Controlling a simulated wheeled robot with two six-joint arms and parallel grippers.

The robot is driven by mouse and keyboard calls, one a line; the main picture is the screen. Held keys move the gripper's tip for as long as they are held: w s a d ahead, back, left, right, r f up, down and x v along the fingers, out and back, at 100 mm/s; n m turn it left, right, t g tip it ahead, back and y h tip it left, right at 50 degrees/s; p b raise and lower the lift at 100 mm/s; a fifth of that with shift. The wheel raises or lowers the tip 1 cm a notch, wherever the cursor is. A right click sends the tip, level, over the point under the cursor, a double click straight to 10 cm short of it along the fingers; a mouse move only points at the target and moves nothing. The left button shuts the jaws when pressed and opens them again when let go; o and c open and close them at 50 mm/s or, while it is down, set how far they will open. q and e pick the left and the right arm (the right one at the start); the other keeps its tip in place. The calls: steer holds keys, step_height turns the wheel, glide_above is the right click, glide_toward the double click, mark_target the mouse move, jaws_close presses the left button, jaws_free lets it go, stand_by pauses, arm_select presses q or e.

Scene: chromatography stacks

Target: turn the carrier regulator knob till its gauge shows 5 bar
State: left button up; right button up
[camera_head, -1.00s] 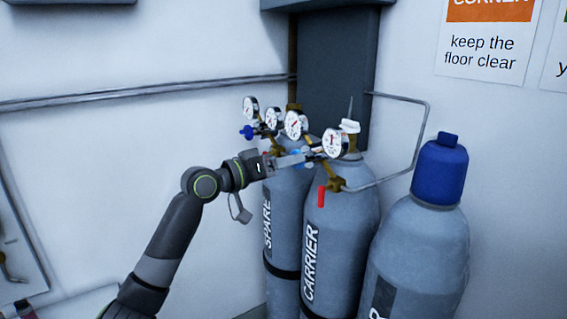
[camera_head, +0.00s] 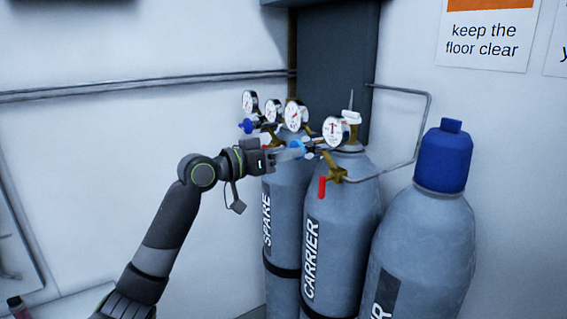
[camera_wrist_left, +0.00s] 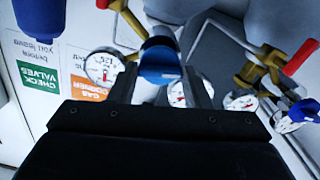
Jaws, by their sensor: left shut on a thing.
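The carrier cylinder (camera_head: 342,225) is grey and marked CARRIER. Its regulator has two white round gauges, a left one (camera_head: 296,115) and a right one (camera_head: 335,131). The right gauge's needle points roughly upward; its numbers are too small to read. The regulator's blue knob (camera_head: 297,145) faces my arm. My left gripper (camera_head: 303,149) is shut on this knob, coming from the left. In the left wrist view the blue knob (camera_wrist_left: 160,66) sits between the two fingers (camera_wrist_left: 165,88), and a carrier gauge (camera_wrist_left: 103,67) shows beside it. My right gripper is not in view.
The spare cylinder (camera_head: 285,200) stands close on the left, with its own gauges (camera_head: 250,103) and dark blue knob (camera_head: 246,126). A blue-capped cylinder (camera_head: 425,240) stands further right.

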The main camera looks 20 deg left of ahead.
arm_select(q)
steer(key=shift+f+m+b, duration=0.1)
steer(key=shift+m+b, duration=0.8)
steer(key=shift+m, duration=0.3)
steer(key=o, duration=1)
steer(key=shift+b+v, duration=3.45)
steer(key=shift+v, duration=5.25)
